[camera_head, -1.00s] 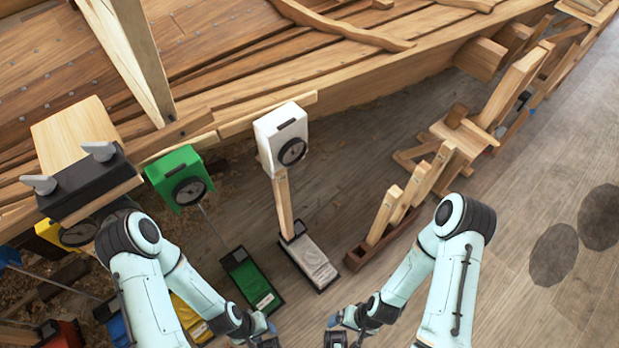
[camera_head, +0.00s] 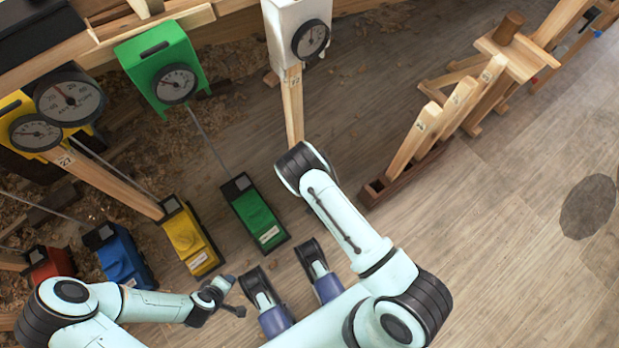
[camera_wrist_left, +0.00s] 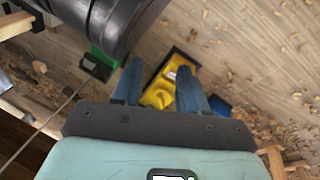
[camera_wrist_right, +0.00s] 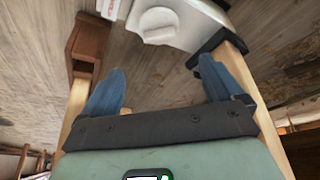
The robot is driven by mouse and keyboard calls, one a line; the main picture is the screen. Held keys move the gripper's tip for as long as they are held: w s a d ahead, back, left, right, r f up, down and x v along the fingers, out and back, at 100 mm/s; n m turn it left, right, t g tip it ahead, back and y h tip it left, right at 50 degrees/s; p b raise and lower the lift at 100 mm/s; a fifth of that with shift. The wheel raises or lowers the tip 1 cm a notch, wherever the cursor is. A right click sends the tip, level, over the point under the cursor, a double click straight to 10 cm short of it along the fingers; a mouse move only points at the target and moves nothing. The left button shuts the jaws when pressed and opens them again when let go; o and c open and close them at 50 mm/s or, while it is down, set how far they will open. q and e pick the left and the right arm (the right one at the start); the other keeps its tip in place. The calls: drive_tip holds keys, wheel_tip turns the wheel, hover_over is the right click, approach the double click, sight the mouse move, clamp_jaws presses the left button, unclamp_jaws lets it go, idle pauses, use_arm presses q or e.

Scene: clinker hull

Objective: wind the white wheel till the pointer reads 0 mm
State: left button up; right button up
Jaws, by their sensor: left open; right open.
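The white gauge box (camera_head: 292,14) hangs at the hull's edge in the head view, with a round dark dial (camera_head: 310,39) whose needle is too small to read. A wooden post (camera_head: 294,105) runs down from it. My right arm hides the white base below in that view. In the right wrist view, the white base (camera_wrist_right: 205,22) shows a round white wheel (camera_wrist_right: 158,24) at the top, beyond my fingertips. My right gripper (camera_wrist_right: 160,80) is open, empty and apart from the wheel. My left gripper (camera_head: 228,293) is open and empty; the left wrist view shows its fingers too (camera_wrist_left: 160,82).
Green (camera_head: 255,215), yellow (camera_head: 190,238) and blue (camera_head: 122,255) bases stand to the left. A brown rack (camera_head: 405,175) of wooden props stands right of the white station; it shows at left in the right wrist view (camera_wrist_right: 88,45).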

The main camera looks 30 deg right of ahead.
drive_tip(key=b+x, duration=0.5)
drive_tip(key=x, duration=0.7)
drive_tip(key=shift+d+f, duration=0.1)
drive_tip(key=shift+f, duration=0.05)
drive_tip(key=shift+w+d+f, duration=0.15)
drive_tip(key=shift+f, duration=0.3)
use_arm(q)
drive_tip(key=s+a+f+g, duration=0.2)
drive_tip(key=s+f, duration=0.4)
drive_tip(key=f, duration=0.2)
drive_tip(key=shift+n, duration=0.3)
use_arm(e)
drive_tip(key=c, duration=1.1)
use_arm(q)
drive_tip(key=shift+s+f, duration=0.1)
use_arm(e)
drive_tip(key=shift+o, duration=0.3)
